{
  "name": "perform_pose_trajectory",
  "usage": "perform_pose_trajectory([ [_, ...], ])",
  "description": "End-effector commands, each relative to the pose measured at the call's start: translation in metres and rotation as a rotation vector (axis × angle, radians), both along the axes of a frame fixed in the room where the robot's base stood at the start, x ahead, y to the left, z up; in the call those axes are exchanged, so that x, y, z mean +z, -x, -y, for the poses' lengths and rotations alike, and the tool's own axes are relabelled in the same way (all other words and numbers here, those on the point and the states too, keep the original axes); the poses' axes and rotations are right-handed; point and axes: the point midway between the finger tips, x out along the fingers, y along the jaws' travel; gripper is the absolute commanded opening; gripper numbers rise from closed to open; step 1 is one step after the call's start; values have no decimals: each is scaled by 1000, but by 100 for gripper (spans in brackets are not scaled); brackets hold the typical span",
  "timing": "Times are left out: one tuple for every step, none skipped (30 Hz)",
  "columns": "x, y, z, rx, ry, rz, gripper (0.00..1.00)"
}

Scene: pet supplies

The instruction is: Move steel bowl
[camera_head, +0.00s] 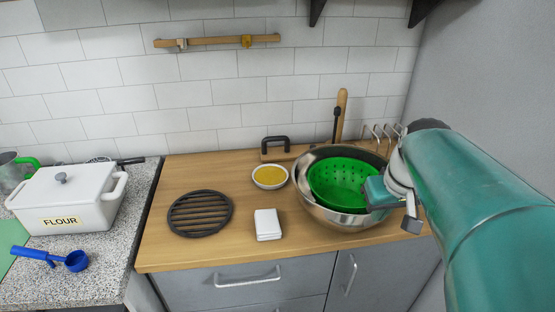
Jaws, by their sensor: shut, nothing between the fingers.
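The steel bowl (343,217) stands on the wooden counter at the right, shiny and wide. A green colander (340,184) with holes sits inside it and hides most of its interior. My gripper (392,208) is at the right side of the bowl, overlapping its right rim in the picture. It is shut with nothing held. I cannot tell whether it touches the bowl or is only in front of it. My teal arm comes in from the right edge and hides the counter there.
A round black trivet (200,213), a white block (267,224) and a small bowl of yellow contents (270,177) are left of the steel bowl. A wire rack (381,134) stands behind it. A flour container (69,198) and blue scoop (76,261) are far left.

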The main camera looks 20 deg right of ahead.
Motion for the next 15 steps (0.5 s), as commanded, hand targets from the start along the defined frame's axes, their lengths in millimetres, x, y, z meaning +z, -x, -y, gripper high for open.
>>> perform_pose_trajectory([
  [-3, 0, 2, -4, -2, -2, 0],
  [-5, 0, 2, -5, -2, -1, 0],
  [-9, -1, 3, -6, -3, -2, 0],
  [-13, -2, 4, -7, -2, -3, 0],
  [-17, -3, 4, -8, -2, -2, 0],
  [-24, -4, 5, -9, -3, -4, 0],
  [-29, -5, 6, -9, -3, -4, 0],
  [-34, -7, 6, -9, -3, -4, 0],
  [-42, -9, 7, -9, -3, -4, 0],
  [-48, -10, 8, -10, -5, -5, 0],
  [-54, -12, 8, -10, -4, -4, 0],
  [-61, -14, 9, -9, -3, -4, 0],
  [-67, -16, 9, -9, -4, -5, 0],
  [-73, -18, 9, -8, -3, -4, 0],
  [-81, -20, 9, -7, -4, -5, 0],
])
